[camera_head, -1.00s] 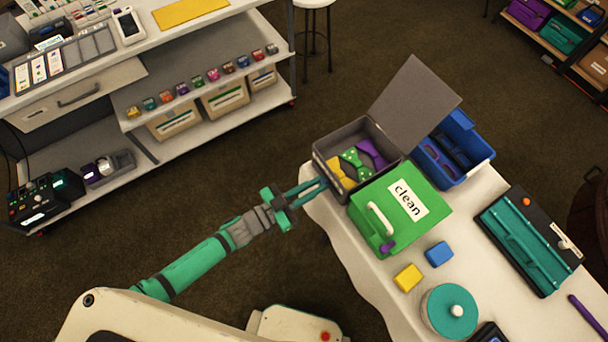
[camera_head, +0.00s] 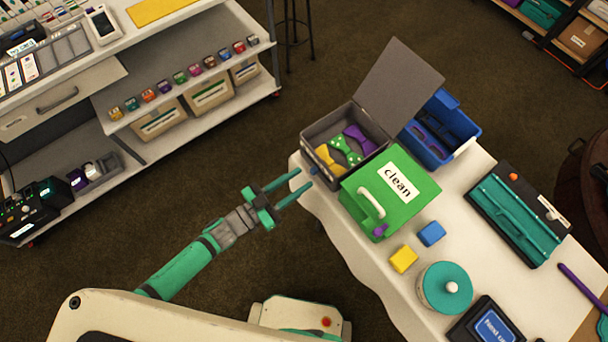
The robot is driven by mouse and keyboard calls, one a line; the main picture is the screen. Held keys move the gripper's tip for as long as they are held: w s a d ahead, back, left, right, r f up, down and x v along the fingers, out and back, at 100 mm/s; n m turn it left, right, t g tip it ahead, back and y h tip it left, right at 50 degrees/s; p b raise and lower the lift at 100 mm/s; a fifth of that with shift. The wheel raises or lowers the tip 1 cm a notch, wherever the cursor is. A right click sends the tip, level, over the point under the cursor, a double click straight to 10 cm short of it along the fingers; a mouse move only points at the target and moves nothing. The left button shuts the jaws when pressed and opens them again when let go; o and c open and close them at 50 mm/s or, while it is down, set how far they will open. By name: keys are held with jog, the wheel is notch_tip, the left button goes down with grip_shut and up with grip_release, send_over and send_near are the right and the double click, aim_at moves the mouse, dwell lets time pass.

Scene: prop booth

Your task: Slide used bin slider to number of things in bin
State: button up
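A grey open bin (camera_head: 321,138) stands on the white table with its lid raised. In it lie a yellow bow tie (camera_head: 329,158), a green dotted one (camera_head: 346,152) and a purple one (camera_head: 360,139). A small blue knob (camera_head: 314,170), seemingly a slider, sits at the bin's near-left side; its scale is not readable. My gripper (camera_head: 304,180) is open and empty just left of the bin, its tips near the knob and apparently apart from it. A green bin (camera_head: 405,210) labelled "clean" stands in front, lid closed, with a purple knob (camera_head: 380,230).
A blue crate (camera_head: 460,140) stands behind the bins. Yellow (camera_head: 404,259) and blue (camera_head: 431,233) blocks, a round teal-topped container (camera_head: 445,287) and a black-and-teal case (camera_head: 520,220) occupy the table. Shelving (camera_head: 200,110) stands at left, with bare floor between.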

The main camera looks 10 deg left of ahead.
jog(key=v, duration=0.7)
jog(key=shift+s+a, duration=0.25)
jog(key=s+d+f+n+t+y, duration=0.1)
jog(key=s+d+n+y, duration=0.2)
jog(key=s, duration=0.4)
jog(key=s+d+n+t+y, duration=0.1)
jog(key=s+n+y, duration=0.35)
jog(key=s, duration=0.35)
jog(key=d+r+n+y, duration=0.1)
jog(key=d+r+y, duration=0.3)
jog(key=d+r, duration=0.4)
jog(key=shift+s+d+y, duration=0.35)
jog(key=shift+s+d, duration=0.05)
jog(key=shift+d, duration=0.6)
